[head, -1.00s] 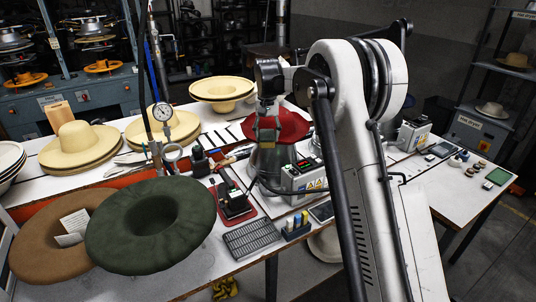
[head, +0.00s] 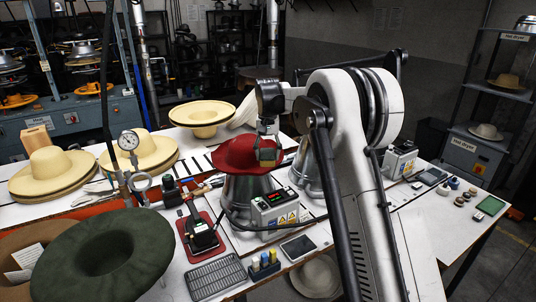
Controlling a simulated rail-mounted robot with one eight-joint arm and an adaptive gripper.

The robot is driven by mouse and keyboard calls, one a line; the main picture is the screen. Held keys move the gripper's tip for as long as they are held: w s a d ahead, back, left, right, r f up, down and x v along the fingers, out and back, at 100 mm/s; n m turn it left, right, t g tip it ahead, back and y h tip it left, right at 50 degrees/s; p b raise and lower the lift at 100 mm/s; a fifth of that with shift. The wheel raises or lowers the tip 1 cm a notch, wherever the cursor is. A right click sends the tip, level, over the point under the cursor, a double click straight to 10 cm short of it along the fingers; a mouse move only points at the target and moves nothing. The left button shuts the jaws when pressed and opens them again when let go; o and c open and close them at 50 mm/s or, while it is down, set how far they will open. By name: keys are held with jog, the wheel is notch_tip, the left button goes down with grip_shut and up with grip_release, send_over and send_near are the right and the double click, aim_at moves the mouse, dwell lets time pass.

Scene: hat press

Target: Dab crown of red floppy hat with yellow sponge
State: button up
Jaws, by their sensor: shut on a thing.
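The red floppy hat (head: 236,153) sits on a shiny metal hat block (head: 243,192) on the bench, its brim drooping. My gripper (head: 267,146) hangs from my arm at the right side of the hat, in front of part of it. It is shut on the yellow sponge (head: 267,157), a small dull-yellow block seen between and below the fingers. The sponge overlaps the right part of the hat in the picture. I cannot tell whether it touches the felt. My gripper and the sponge hide part of the crown and brim.
A control box (head: 274,210) with a red display stands right in front of the block. A black tool on a red tray (head: 202,237) and a pressure gauge (head: 128,140) are to the left. A green hat (head: 140,240) is at front left; straw hats (head: 52,172) stand behind.

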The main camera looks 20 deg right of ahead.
jog(key=shift+f+b, duration=0.9)
jog(key=shift+f, duration=1.45)
jog(key=shift+w+a+r, duration=0.1)
jog(key=shift+w+r, duration=0.05)
jog(key=shift+w, duration=0.2)
jog(key=shift+w+a, duration=0.2)
jog(key=shift+w, duration=0.5)
jog(key=shift+w+a+p, duration=0.2)
jog(key=shift+w+p, duration=0.1)
jog(key=shift+w, duration=0.5)
jog(key=shift+s, duration=0.15)
jog(key=shift+s+d+r+p, duration=0.15)
jog(key=shift+s+r, duration=0.2)
jog(key=shift+r, duration=0.5)
jog(key=shift+s+d+r+p, duration=0.15)
jog(key=shift+s+r, duration=0.25)
jog(key=shift+r, duration=0.4)
jog(key=shift+s+r+p, duration=0.2)
jog(key=shift+s+r, duration=0.15)
jog(key=shift+r, duration=0.5)
jog(key=shift+f, duration=0.1)
